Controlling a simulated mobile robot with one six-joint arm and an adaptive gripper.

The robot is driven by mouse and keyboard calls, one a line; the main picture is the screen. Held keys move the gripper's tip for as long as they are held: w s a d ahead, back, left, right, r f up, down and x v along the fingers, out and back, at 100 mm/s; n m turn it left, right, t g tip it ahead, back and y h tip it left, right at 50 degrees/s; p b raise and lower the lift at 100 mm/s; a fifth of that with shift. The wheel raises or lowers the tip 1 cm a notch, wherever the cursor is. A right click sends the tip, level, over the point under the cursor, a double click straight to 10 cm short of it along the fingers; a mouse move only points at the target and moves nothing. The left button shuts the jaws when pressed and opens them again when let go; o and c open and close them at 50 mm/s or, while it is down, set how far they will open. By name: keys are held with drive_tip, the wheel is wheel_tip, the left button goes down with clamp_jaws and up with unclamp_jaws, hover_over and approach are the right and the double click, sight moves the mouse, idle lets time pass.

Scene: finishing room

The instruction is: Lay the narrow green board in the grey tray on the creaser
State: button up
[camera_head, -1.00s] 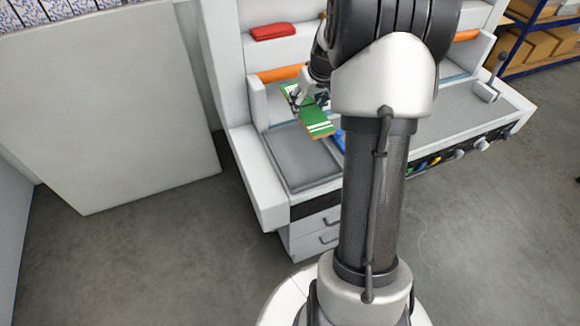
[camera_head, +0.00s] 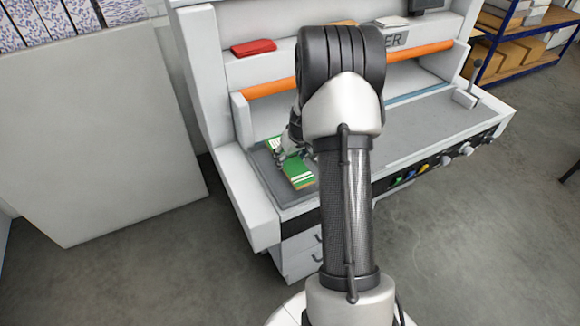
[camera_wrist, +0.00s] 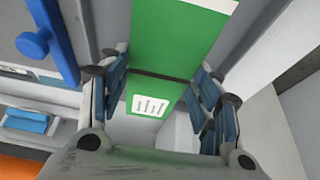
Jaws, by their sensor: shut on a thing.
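The narrow green board (camera_head: 298,172) has white stripes and a brown edge. It lies over the grey tray (camera_head: 265,180) at the left end of the creaser (camera_head: 420,125). I cannot tell whether it touches the tray floor. My gripper (camera_head: 287,152) is shut on the board. In the wrist view the green board (camera_wrist: 180,40), with a white label, runs between the fingers of my gripper (camera_wrist: 160,95). My arm hides part of the tray's right side and the creaser's middle.
An orange bar (camera_head: 270,88) crosses the creaser above its bed. A red thing (camera_head: 253,47) lies on the ledge above. A lever (camera_head: 467,95) stands at the right end. A large pale panel (camera_head: 90,130) stands to the left. A blue part (camera_wrist: 45,40) shows in the wrist view.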

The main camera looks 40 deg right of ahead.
sight(291, 162)
drive_tip(key=shift+f+b, duration=0.6)
drive_tip(key=shift+f, duration=1.4)
drive_tip(key=shift+f, duration=0.15)
drive_tip(key=o, duration=1.2)
drive_tip(key=shift+c, duration=0.2)
